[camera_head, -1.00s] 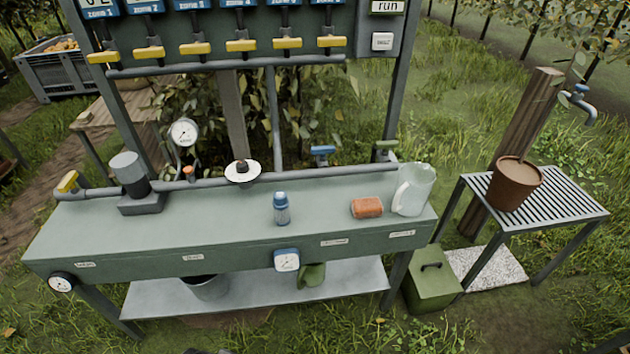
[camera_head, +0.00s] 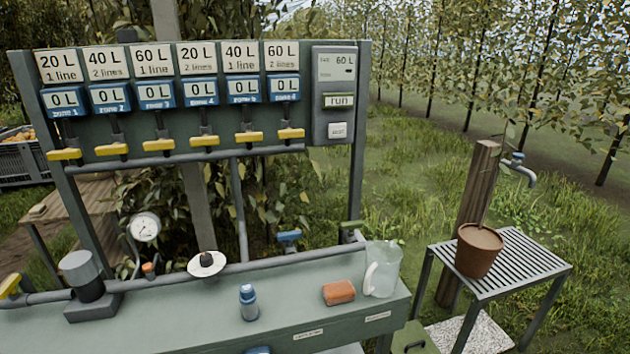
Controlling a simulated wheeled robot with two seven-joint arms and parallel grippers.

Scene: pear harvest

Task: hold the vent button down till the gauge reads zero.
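A round white-faced gauge (camera_head: 146,226) stands on a thin pipe behind the left part of the bench. Its needle is too small to read. A small orange cap (camera_head: 148,268) sits on the pipe just below the gauge; I cannot tell if it is the vent button. A black knob on a white disc (camera_head: 207,264) sits on the same pipe to the right. Neither of my grippers is in view, and nothing touches the gauge or these parts.
The green bench (camera_head: 215,322) holds a grey cylinder (camera_head: 82,275), a blue bottle (camera_head: 249,303), an orange block (camera_head: 339,292) and a clear jug (camera_head: 382,270). A panel (camera_head: 330,95) with yellow levers rises behind. A potted plant (camera_head: 478,252) stands on a slatted table (camera_head: 520,262).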

